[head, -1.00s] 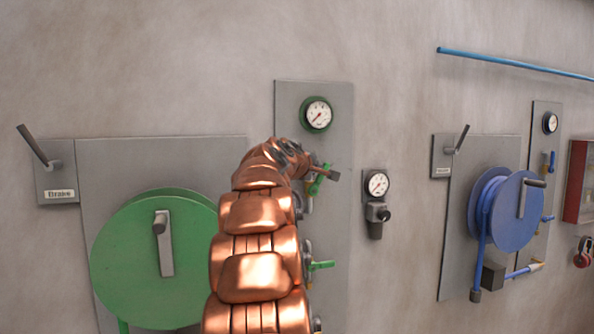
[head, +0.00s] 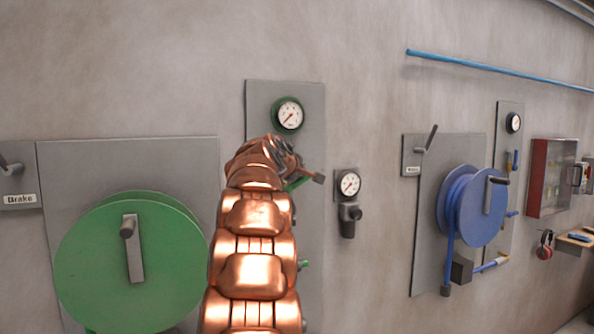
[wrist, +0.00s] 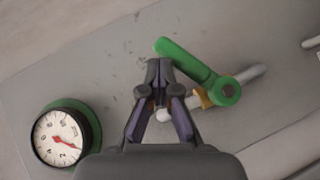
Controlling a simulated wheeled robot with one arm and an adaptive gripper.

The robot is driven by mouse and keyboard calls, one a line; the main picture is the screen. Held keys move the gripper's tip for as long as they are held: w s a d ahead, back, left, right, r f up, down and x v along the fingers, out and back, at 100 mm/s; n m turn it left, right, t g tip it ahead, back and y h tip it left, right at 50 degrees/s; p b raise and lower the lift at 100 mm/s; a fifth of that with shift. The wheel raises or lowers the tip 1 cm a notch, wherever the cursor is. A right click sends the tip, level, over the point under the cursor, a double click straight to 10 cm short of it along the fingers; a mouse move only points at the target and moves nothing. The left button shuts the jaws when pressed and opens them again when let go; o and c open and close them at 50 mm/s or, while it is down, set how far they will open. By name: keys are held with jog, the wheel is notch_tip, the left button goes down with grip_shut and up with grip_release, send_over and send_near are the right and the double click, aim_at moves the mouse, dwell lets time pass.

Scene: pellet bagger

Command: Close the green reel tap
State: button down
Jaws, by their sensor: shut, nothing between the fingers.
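The green reel tap has a green lever (wrist: 186,58) on a pale pipe with a brass collar (wrist: 203,98) in the wrist view. The lever slants up and left from its round pivot, at an angle across the pipe. My gripper (wrist: 160,68) is shut and empty, its tips just left of the lever; I cannot tell whether they touch it. In the head view the green tap (head: 298,184) shows just right of my copper arm, which hides part of it and my fingertips.
A green-rimmed gauge (head: 288,115) is above the tap on a grey panel (head: 312,100). The green reel (head: 90,262) stands left. A small gauge unit (head: 348,184), a blue reel (head: 483,212) and a red cabinet (head: 538,185) are to the right. Another green fitting (head: 303,265) shows lower down.

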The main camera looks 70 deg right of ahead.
aim_at(308, 178)
jog(key=shift+s+d+f+b, duration=0.35)
jog(key=shift+s+d+f, duration=0.05)
jog(key=shift+f, duration=0.15)
jog(key=shift+s+d+f+b, duration=0.35)
jog(key=shift+s+f, duration=0.05)
jog(key=shift+f, duration=0.15)
jog(key=shift+s+f, duration=0.1)
dwell(0.4)
